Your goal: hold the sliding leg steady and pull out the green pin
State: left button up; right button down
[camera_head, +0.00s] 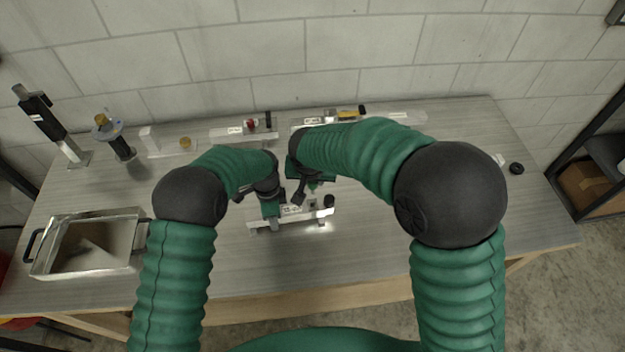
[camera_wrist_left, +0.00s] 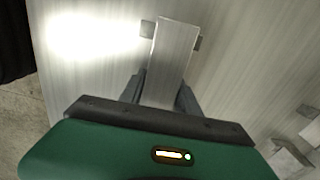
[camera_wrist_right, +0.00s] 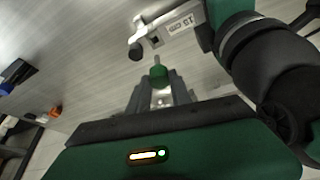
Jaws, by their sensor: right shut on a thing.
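The aluminium trailer piece (camera_head: 292,221) lies on the table in front of me; its labelled end shows in the right wrist view (camera_wrist_right: 172,26). In the left wrist view the sliding leg (camera_wrist_left: 172,55) is a flat pale bar. My left gripper (camera_wrist_left: 162,92) has a finger against each side of it. My right gripper (camera_wrist_right: 158,92) is shut on the pin. In the head view my right forearm hides part of the work.
A metal tray (camera_head: 88,245) stands at the left. A black upright post (camera_head: 45,117) and a round-flanged part (camera_head: 113,135) stand at the back left. Other aluminium pieces (camera_head: 243,133) lie along the back.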

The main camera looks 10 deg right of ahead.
pick_arm(q)
jog(key=o, duration=0.4)
notch_tip(320, 180, up, 12)
jog(key=shift+f, duration=0.1)
